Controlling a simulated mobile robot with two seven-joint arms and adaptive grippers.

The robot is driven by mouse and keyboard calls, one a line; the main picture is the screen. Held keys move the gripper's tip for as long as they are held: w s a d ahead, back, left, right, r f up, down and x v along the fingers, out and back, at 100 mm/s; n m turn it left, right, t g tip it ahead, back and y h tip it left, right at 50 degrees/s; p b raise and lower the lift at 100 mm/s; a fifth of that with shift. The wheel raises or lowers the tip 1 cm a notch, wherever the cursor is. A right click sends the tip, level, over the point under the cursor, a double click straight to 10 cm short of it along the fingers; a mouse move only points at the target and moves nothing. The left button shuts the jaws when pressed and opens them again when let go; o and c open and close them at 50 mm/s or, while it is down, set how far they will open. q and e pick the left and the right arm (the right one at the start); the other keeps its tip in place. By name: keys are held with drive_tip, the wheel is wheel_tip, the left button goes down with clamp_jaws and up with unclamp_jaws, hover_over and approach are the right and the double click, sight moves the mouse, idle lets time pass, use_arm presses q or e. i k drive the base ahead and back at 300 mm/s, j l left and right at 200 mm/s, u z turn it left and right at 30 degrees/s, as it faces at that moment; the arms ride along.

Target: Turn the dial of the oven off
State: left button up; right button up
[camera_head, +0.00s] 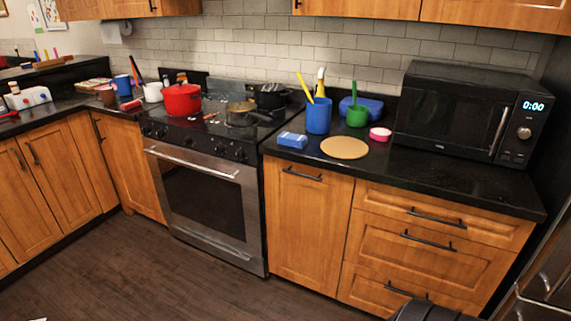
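The oven (201,193) stands in the counter run left of centre, with a steel front, a dark window and a long handle. Its black control strip (193,142) runs below the cooktop edge and carries several small dark dials, with one dial (217,151) toward the right and another (161,134) toward the left. The dials are too small to tell which way they point or which is on. The oven door is shut. Neither of my grippers can be made out in the head view, and nothing is seen touching the dials.
A red pot (182,99) and a pan (241,113) sit on the cooktop. Blue and green cups (318,116), a round tan board (344,148) and a microwave (466,112) stand on the right counter. The dark floor (130,270) before the oven looks clear.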

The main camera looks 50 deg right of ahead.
sight(188, 140)
drive_tip(key=i+z, duration=0.25)
drive_tip(key=z, duration=0.2)
drive_tip(key=i+j+z, duration=0.1)
drive_tip(key=i+z, duration=0.15)
drive_tip(key=z, duration=0.2)
drive_tip(key=i+j+z, duration=0.2)
drive_tip(key=z, duration=0.25)
drive_tip(key=i+j+z, duration=0.25)
drive_tip(key=z, duration=0.25)
